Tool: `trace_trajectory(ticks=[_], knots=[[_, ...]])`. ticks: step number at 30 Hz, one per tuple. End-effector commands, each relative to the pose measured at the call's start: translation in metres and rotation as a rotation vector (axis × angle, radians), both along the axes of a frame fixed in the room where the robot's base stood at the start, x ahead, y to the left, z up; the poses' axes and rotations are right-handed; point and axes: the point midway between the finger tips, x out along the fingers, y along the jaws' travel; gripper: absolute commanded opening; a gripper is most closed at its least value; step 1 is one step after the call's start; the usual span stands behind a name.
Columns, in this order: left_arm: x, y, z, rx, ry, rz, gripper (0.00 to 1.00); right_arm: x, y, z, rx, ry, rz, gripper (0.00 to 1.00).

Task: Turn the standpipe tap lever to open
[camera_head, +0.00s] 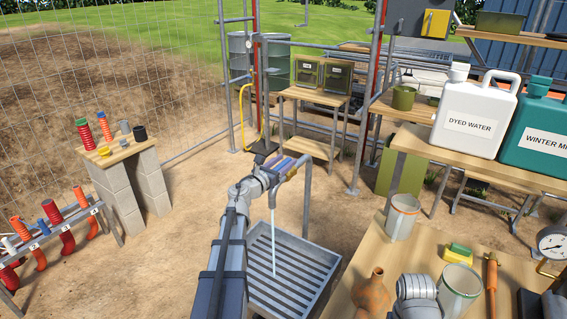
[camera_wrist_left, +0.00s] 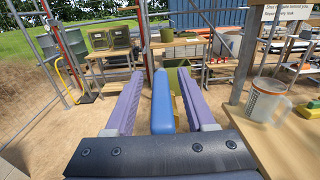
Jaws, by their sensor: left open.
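The blue tap lever (camera_wrist_left: 162,103) lies lengthwise between the two purple fingers of my left gripper (camera_wrist_left: 159,75) in the left wrist view. The fingers are open, with a gap on the lever's left and a narrower one on its right. In the head view my left gripper (camera_head: 289,167) is at the top of the grey standpipe (camera_head: 307,195) and hides most of the tap. A pale stream of water (camera_head: 273,242) falls below the tap into the slatted metal tray (camera_head: 312,262). My right gripper does not show.
A hose rack (camera_head: 50,238) stands left. Bare ground lies between rack and tray.

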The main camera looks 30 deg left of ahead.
Motion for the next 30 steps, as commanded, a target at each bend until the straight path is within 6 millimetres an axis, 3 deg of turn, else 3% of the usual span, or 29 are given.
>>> trace_trajectory(ticks=[7, 18, 30], knots=[[-0.018, 0.001, 0.000, 0.000, 0.000, 0.003, 0.55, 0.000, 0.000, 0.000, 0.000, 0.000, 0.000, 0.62], [-0.074, 0.006, 0.000, 0.000, 0.000, 0.002, 0.55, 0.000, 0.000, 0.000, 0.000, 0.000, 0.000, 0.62], [-0.077, 0.007, 0.000, 0.000, 0.000, -0.001, 0.55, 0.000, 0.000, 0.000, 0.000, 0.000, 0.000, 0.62]])
